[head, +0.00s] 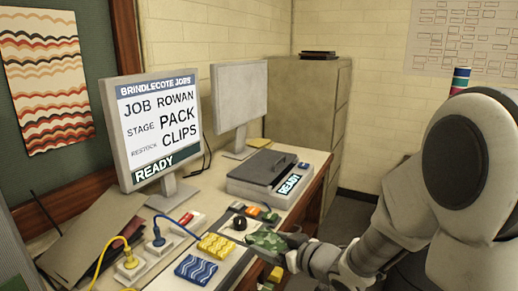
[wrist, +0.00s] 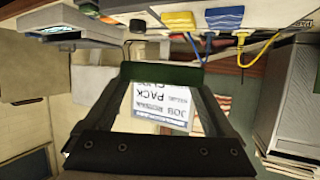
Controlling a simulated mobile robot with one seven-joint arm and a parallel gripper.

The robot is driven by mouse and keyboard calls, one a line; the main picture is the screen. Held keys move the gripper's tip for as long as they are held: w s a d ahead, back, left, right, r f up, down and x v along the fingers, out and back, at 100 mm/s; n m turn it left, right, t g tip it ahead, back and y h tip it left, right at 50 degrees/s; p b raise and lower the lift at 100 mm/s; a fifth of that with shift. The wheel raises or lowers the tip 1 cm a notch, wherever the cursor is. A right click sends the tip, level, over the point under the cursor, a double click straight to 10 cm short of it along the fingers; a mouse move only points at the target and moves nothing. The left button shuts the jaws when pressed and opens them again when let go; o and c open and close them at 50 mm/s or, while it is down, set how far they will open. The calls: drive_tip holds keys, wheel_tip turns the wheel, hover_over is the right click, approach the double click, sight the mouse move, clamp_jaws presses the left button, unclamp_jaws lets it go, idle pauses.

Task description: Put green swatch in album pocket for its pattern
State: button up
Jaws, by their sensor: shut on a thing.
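The green swatch (head: 265,240) has a blotchy lighter green pattern. My gripper (head: 286,243) is shut on its right end, over the front edge of the desk. In the wrist view the swatch (wrist: 160,72) shows as a dark green edge between my fingertips (wrist: 160,82); its patterned face is hidden there. A yellow swatch (head: 216,246) and a blue swatch with wavy lines (head: 196,269) lie left of it on the desk; they also show at the top of the wrist view. I cannot clearly make out the album or its pockets.
A job monitor (head: 155,128), a second grey monitor (head: 240,92) and a dark-topped device (head: 268,175) reading READY stand on the desk. Brown folders (head: 90,240) lie at the left. Yellow and blue cables run to plugs at the front. Small coloured items crowd the desk behind the swatch.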

drive_tip(key=w+d+m+t+h+p, duration=0.15)
drive_tip(key=d+m+h, duration=0.25)
drive_tip(key=d, duration=0.7)
wheel_tip(320, 180, down, 10)
drive_tip(key=w+m+t+h, duration=0.1)
drive_tip(key=w+m+h, duration=0.1)
drive_tip(key=m+h, duration=0.1)
drive_tip(key=shift+d+h, duration=0.3)
drive_tip(key=shift+h, duration=0.4)
drive_tip(key=shift+f, duration=0.1)
